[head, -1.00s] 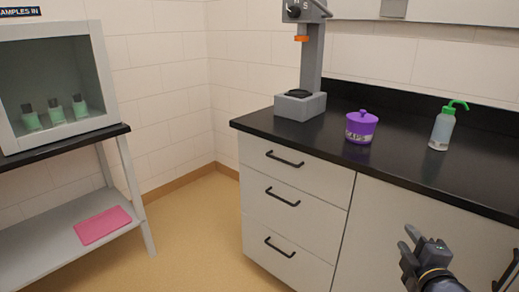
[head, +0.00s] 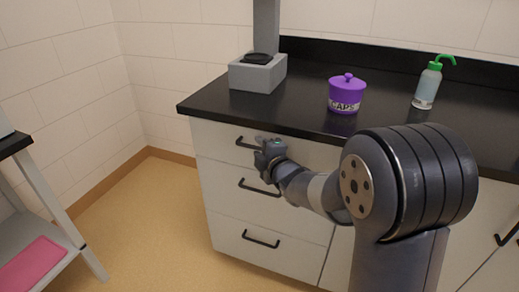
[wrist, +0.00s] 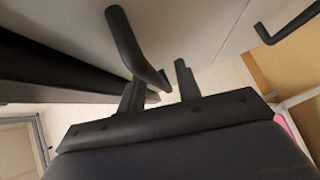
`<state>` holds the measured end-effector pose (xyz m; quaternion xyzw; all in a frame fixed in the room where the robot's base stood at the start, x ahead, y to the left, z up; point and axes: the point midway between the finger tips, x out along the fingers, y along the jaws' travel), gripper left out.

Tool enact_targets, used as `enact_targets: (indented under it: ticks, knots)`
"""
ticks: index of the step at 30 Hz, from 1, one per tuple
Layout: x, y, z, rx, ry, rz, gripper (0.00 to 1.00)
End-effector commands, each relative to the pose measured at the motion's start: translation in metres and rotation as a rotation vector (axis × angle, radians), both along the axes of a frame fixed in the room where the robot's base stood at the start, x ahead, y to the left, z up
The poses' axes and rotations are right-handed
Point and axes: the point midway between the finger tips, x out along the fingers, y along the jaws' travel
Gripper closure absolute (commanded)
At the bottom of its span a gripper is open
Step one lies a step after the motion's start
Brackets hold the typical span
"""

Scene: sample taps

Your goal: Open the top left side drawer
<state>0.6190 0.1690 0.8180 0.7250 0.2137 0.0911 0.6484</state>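The top left drawer (head: 222,138) is a pale front under the black counter, and it looks flush with the cabinet. Its black bar handle (head: 244,143) is partly hidden by my gripper (head: 264,148) in the head view. In the wrist view the handle (wrist: 136,45) runs down toward the gap between the two fingers of my gripper (wrist: 160,88). The fingers are apart, one on each side of the handle's near end. I cannot tell whether either finger touches it.
Below are a middle drawer handle (head: 260,187) and a bottom one (head: 261,239). The counter (head: 300,125) overhangs the drawers and carries a grey stand (head: 258,72), a purple caps pot (head: 346,94) and a green-topped bottle (head: 428,86). The floor (head: 150,220) at left is clear.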

Motion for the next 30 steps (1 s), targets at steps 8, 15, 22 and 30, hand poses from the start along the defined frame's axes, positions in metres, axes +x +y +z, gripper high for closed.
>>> enact_targets:
  ticks: [8,15,22,30]
  knots:
    - [0.0037,0.0020,-0.0005,0.000,0.000,0.000,0.68]
    - [0.0035,0.0020,-0.0004,0.000,0.000,0.000,0.81]
    - [0.0034,0.0019,-0.0004,0.000,0.000,0.000,1.00]
    - [0.0033,0.0018,-0.0006,0.000,0.000,0.000,1.00]
